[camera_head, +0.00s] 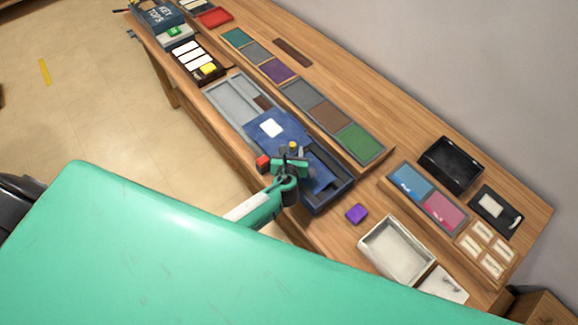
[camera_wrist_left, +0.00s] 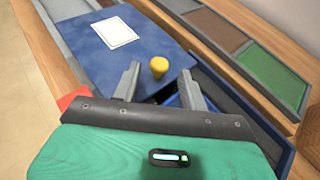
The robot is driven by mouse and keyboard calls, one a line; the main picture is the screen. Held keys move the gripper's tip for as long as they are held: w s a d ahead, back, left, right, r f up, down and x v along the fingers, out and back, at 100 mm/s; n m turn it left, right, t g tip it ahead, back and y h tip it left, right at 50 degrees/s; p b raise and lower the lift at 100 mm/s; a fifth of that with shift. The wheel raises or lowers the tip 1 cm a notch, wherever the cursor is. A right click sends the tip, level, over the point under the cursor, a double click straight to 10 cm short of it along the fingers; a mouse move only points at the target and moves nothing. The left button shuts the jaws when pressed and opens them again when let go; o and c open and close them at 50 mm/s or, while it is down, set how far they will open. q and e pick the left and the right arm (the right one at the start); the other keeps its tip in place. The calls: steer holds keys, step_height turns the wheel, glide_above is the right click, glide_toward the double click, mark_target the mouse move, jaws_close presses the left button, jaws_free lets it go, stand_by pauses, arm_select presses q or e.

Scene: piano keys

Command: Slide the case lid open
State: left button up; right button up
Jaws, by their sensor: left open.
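The case lid (camera_head: 258,125) is a flat blue panel with a white label and a yellow knob (camera_head: 293,145). It lies over the middle of a long case (camera_head: 338,196), with a grey part up-left and a dark blue part down-right. In the left wrist view the lid (camera_wrist_left: 92,58) fills the upper left, with the knob (camera_wrist_left: 158,66) near its edge. My left gripper (camera_head: 291,155) is open above the case at the knob end. Its fingers (camera_wrist_left: 160,84) stand either side of the knob's line, apparently apart from it. My right gripper is not in view.
A red block (camera_head: 263,162) sits beside the case near the gripper. A tray of coloured panels (camera_head: 387,150) runs behind the case. A purple block (camera_head: 357,213) and a pale open tray (camera_head: 428,258) lie to the right. Bare wood shows along the table's back.

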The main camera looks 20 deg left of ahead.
arm_select(q)
steer(key=b+v, duration=0.2)
steer(key=v, duration=1)
steer(key=shift+a+r, duration=0.1)
